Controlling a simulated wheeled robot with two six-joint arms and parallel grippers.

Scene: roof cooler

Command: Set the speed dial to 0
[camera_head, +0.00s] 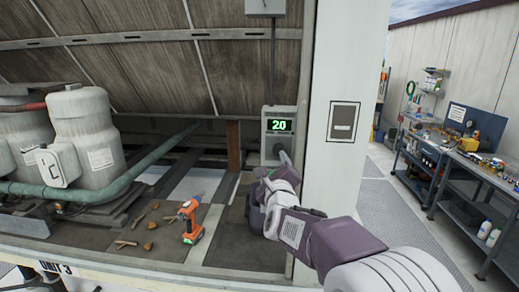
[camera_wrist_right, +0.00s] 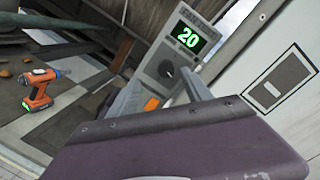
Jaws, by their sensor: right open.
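The speed dial is a dark round knob (camera_wrist_right: 166,68) on a grey control box (camera_head: 267,150). The green display (camera_head: 279,125) above it reads 20; it also shows in the right wrist view (camera_wrist_right: 188,38). My right gripper (camera_wrist_right: 162,90) is open, its two grey fingers spread and pointing at the box, with the knob between and beyond their tips. In the head view my right gripper (camera_head: 274,166) is just in front of the box's lower part and partly hides the knob. I cannot tell whether a finger touches the knob. My left gripper is not in view.
A white post (camera_head: 343,190) with a switch plate stands right of the box. An orange drill (camera_head: 191,220) and small debris lie on the deck to the left. Large grey tanks (camera_head: 88,140) and a green pipe stand further left. A workbench (camera_head: 450,150) is at far right.

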